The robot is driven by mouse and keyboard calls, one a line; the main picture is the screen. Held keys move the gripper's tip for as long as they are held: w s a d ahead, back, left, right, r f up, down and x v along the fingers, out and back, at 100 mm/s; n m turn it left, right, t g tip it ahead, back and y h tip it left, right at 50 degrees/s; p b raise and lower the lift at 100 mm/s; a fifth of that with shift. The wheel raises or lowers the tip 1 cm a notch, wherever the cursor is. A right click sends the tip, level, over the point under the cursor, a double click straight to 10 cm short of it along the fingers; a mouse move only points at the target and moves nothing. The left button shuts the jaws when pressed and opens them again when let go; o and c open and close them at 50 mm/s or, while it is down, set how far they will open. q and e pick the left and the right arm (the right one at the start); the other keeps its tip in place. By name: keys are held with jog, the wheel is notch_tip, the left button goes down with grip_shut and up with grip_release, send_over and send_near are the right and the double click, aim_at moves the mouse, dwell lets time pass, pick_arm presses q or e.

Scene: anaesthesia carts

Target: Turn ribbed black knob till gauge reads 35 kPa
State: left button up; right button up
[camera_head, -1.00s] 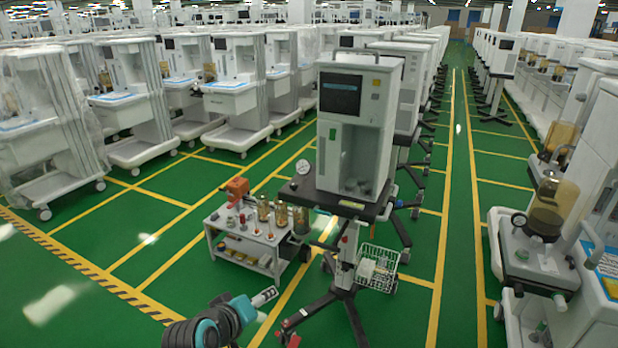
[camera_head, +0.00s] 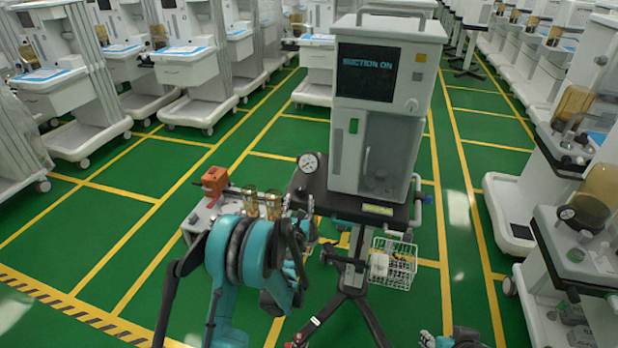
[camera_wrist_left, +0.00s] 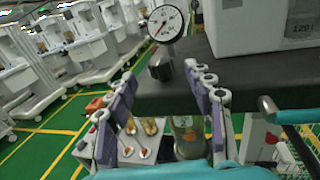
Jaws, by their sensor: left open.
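A round white gauge (camera_head: 308,162) stands at the left edge of the dark shelf under the white machine. It also shows in the left wrist view (camera_wrist_left: 165,23), its red needle toward the lower left; the scale is too small to read. Just below it is a short black knob-like part (camera_wrist_left: 160,65); its ribs cannot be made out. My left gripper (camera_wrist_left: 160,75) is open, its purple fingers on either side of and in front of that part, apparently without contact. In the head view my left gripper (camera_head: 300,210) is partly hidden by its wrist. My right arm barely shows at the bottom right.
The white machine (camera_head: 378,120) shows "SUCTION ON" on its screen. A wire basket (camera_head: 393,264) hangs right of its stand. A low cart with jars (camera_head: 262,203) and an orange object (camera_head: 214,181) stands left. Green floor is open at left.

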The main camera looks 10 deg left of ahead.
aim_at(300, 192)
pick_arm(q)
jog(key=shift+w+a+f+n, duration=0.1)
jog(key=shift+w+f+n, duration=0.2)
jog(key=shift+f, duration=0.05)
jog(key=shift+w, duration=0.35)
jog(key=w+b, duration=0.1)
jog(key=w, duration=0.1)
jog(key=w+a+b, duration=0.1)
jog(key=w, duration=0.2)
jog(key=shift+w, duration=0.1)
jog(key=shift+w+a+r, duration=0.15)
jog(key=shift+w, duration=0.55)
jog(key=c, duration=1.2)
